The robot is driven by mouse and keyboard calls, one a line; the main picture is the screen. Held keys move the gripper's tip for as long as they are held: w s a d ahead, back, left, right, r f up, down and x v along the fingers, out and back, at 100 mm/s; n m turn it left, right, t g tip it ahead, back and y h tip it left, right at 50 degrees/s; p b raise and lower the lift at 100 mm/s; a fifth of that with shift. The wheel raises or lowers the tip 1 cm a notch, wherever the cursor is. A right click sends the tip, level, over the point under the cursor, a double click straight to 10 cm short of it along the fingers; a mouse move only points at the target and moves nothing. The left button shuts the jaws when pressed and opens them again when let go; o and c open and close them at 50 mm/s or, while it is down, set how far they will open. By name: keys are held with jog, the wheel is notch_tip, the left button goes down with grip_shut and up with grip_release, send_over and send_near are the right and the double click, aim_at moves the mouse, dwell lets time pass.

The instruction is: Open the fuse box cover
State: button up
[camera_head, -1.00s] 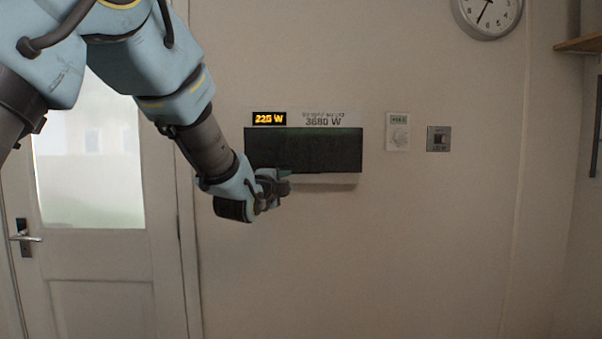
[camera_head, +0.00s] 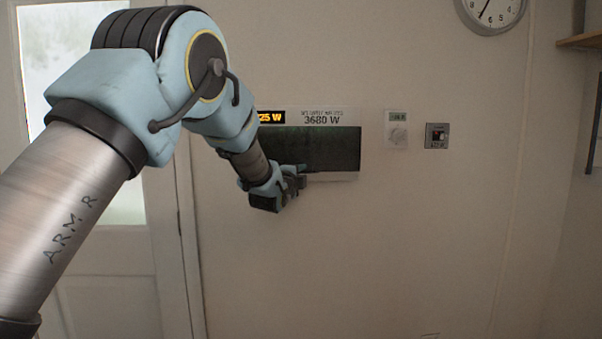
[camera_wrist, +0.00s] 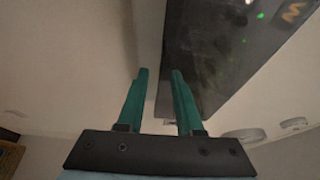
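The fuse box cover (camera_head: 325,147) is a dark, wide rectangular panel on the wall, with a pale strip along its lower edge. It looks closed in the head view. In the wrist view the cover (camera_wrist: 220,50) fills the upper right, with small green lights on it. My gripper (camera_head: 301,172) is at the cover's lower edge, left of its middle. In the wrist view its two teal fingers (camera_wrist: 160,72) are apart with nothing clearly held between them. The right fingertip overlaps the dark panel's edge; I cannot tell whether it touches. My forearm hides the cover's left end.
Above the cover are a lit orange display (camera_head: 271,117) and a "3680 W" label (camera_head: 322,119). A thermostat (camera_head: 397,130) and a switch plate (camera_head: 437,136) are to the right. A door (camera_head: 110,275) is at left. The wall below the cover is clear.

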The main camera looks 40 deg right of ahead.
jog(key=shift+c, duration=0.2)
grip_shut()
dwell(1.1)
